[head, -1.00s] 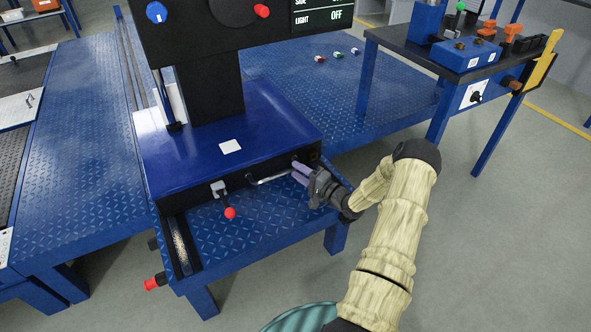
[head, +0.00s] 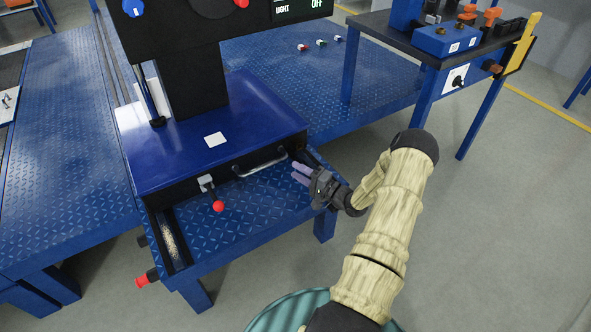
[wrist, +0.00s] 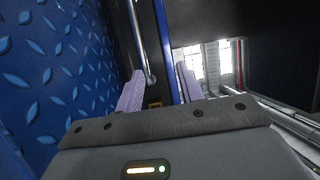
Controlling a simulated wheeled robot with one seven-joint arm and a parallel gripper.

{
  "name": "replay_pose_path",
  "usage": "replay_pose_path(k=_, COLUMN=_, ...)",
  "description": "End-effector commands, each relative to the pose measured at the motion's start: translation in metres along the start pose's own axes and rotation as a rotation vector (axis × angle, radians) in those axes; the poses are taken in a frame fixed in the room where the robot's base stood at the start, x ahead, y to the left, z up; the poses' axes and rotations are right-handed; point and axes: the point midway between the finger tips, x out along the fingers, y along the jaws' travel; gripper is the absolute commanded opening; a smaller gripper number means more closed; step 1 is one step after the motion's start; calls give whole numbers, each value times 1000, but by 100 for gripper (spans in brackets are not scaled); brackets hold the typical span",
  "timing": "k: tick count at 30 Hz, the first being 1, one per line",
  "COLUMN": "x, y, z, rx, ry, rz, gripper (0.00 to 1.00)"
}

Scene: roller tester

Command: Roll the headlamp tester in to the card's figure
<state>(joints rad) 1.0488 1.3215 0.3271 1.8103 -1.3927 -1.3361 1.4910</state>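The headlamp tester has a blue base (head: 190,165), a black column and a black head, cut off at the top of the head view. A metal bar handle (head: 262,165) runs along its front face.
The tester stands on a blue treadplate platform (head: 235,205) with a rail slot (head: 172,245) at the left and a red-ended knob (head: 143,280) at the front. A bench (head: 425,45) with fixtures stands back right. The display (head: 300,8) reads LIGHT OFF. Floor to the right is clear.

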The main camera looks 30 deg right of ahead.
Motion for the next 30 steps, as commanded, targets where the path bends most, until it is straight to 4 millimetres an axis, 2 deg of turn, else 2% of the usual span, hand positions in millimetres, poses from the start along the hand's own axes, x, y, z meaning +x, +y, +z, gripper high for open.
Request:
replay_pose_path(k=10, x=-16, y=1, z=1, rx=0, ry=-2, rz=-1, gripper=38)
replay_pose_path(k=26, x=-16, y=2, z=0, rx=0, ry=0, rz=0, gripper=38)
replay_pose_path(k=30, x=-10, y=-1, z=1, rx=-26, ry=-3, rz=27, gripper=38)
